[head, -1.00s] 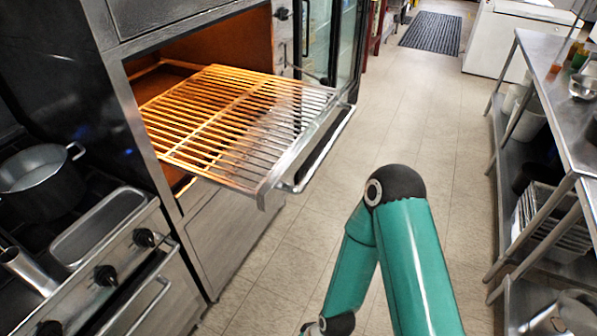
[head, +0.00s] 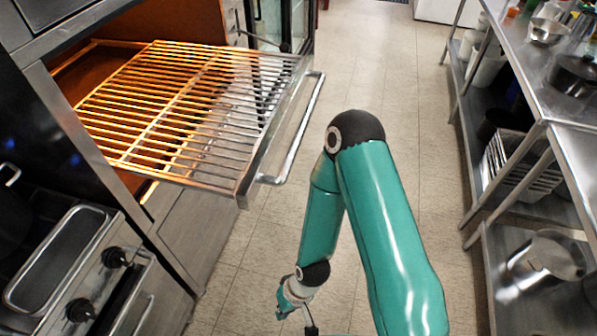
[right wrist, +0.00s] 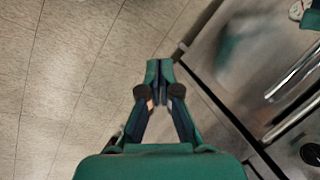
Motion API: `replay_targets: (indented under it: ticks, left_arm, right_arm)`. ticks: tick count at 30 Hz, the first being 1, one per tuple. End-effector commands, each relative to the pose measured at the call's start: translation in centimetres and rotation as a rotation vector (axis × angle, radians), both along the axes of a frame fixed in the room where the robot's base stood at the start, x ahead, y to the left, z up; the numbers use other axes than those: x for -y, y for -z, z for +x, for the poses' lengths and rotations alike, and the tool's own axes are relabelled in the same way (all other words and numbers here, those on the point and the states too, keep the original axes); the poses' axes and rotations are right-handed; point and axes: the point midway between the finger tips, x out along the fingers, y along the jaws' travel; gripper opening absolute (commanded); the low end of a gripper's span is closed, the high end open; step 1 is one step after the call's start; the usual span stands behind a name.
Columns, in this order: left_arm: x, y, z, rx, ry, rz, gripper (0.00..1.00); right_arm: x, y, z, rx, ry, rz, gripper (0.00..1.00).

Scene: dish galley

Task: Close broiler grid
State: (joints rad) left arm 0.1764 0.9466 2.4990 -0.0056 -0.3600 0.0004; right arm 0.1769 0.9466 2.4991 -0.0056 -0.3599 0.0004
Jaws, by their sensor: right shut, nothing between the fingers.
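The broiler grid (head: 180,122) is a rack of metal bars, pulled well out of the broiler opening (head: 92,68) at the left of the head view. A metal handle bar (head: 297,132) runs along its front edge. My right gripper (head: 296,303) is low at the bottom of the head view, below and apart from the grid and handle. In the right wrist view, my right gripper (right wrist: 159,72) has its fingers together with nothing between them, above the tiled floor. My left gripper is in neither view.
A steel shelf table (head: 563,147) with pans and containers lines the right side. A stove (head: 95,285) with knobs stands at the lower left, below the broiler. The tiled floor (head: 395,80) between them is clear, apart from my arm in front.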

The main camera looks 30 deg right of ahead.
Motion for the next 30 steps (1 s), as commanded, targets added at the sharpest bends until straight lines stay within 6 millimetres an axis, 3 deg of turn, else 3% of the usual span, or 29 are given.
replay_targets:
  ticks: [4, 8, 11, 14, 17, 21, 27, 30]
  left_arm:
    - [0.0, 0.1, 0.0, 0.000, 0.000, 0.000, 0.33]
    - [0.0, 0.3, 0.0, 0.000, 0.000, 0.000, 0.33]
    - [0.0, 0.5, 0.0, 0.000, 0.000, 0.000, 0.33]
    - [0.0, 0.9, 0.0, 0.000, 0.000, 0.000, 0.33]
    - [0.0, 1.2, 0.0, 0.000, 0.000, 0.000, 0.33]
    - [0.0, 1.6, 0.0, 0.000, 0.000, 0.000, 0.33]
    - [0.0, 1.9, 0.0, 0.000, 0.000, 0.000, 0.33]
    - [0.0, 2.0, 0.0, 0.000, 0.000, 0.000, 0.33]
  right_arm:
    - [0.8, -0.1, 0.0, -0.029, 0.048, -0.004, 0.00]
    - [3.3, -0.3, -0.2, -0.142, 0.220, -0.006, 0.00]
    - [6.0, -1.3, -0.7, -0.297, 0.457, 0.026, 0.00]
    - [8.6, -3.5, -0.8, -0.475, 0.762, 0.130, 0.00]
    - [11.0, -7.2, 0.3, -0.640, 1.079, 0.323, 0.00]
    - [15.2, -14.2, 3.4, -0.774, 1.417, 0.701, 0.00]
    - [22.2, -24.0, 6.3, -0.768, 1.602, 1.196, 0.00]
    - [24.3, -27.2, 6.5, -0.741, 1.612, 1.335, 0.00]
